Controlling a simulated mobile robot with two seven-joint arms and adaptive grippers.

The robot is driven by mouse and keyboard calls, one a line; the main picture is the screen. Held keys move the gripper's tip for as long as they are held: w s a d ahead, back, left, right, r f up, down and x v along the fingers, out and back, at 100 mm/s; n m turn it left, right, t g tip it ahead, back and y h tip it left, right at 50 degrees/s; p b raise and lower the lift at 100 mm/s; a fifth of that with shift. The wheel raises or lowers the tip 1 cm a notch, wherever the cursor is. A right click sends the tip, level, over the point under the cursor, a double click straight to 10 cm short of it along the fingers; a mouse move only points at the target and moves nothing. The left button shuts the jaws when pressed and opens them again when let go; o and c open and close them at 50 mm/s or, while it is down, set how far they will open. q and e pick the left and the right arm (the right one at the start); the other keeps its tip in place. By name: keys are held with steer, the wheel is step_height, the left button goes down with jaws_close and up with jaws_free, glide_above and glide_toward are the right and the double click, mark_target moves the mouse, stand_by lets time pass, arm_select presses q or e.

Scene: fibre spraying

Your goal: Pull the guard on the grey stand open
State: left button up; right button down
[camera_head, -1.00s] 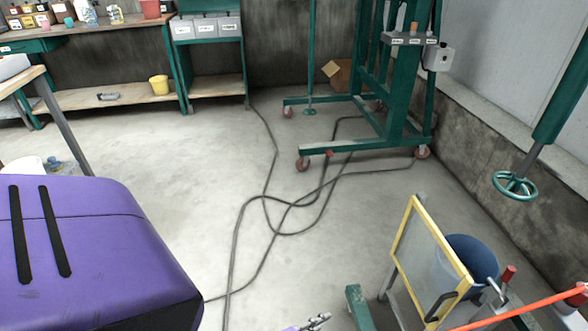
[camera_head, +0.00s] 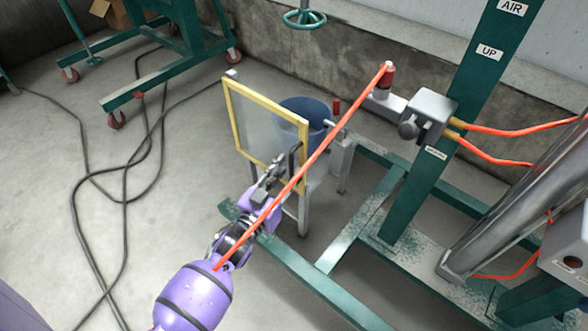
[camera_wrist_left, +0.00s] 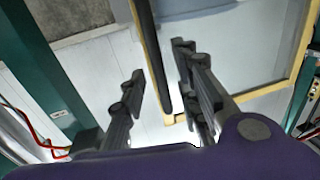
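The guard (camera_head: 262,132) is a clear panel in a yellow frame, standing upright on the front side of the grey stand (camera_head: 303,205). Its dark handle (camera_head: 296,158) is on the frame's right part. My left gripper (camera_head: 274,170) is close in front of the guard, beside the handle in this view. In the left wrist view the gripper (camera_wrist_left: 160,85) is open, and the dark handle (camera_wrist_left: 149,45) runs between its two fingers; I cannot tell whether either touches it. The yellow frame (camera_wrist_left: 293,60) shows there too. My right gripper is not in view.
A blue bucket (camera_head: 305,115) is behind the guard. A green post (camera_head: 445,130) with a grey fitting (camera_head: 428,112) stands to the right. Black cables (camera_head: 125,180) lie on the floor at left.

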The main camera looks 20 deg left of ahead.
arm_select(q)
steer(key=shift+w+d, duration=0.2)
steer(key=shift+w, duration=1)
jaws_close()
